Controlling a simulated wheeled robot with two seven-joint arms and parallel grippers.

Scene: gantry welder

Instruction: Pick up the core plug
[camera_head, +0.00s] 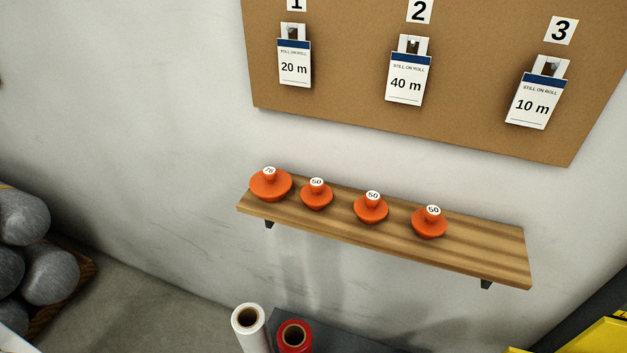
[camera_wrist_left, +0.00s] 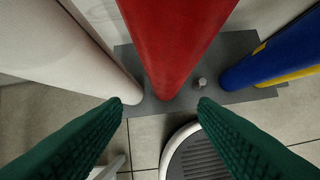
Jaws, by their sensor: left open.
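Several orange core plugs sit in a row on a wooden shelf (camera_head: 480,252) in the head view. The leftmost plug (camera_head: 270,184) is larger and marked 76. The others, a second plug (camera_head: 316,194), a third plug (camera_head: 371,208) and a fourth plug (camera_head: 429,222), are marked 50. My left gripper (camera_wrist_left: 161,106) shows in the left wrist view with its green fingers wide apart and nothing between them. It points down near the rolls, and no plug shows in that view. Neither gripper shows in the head view.
A white roll (camera_head: 249,330) and a red roll (camera_head: 294,338) stand below the shelf; a blue roll (camera_wrist_left: 270,55) stands right of the red one in the wrist view. A cork board (camera_head: 340,60) with tags hangs above. Grey rolls (camera_head: 22,215) lie stacked at left.

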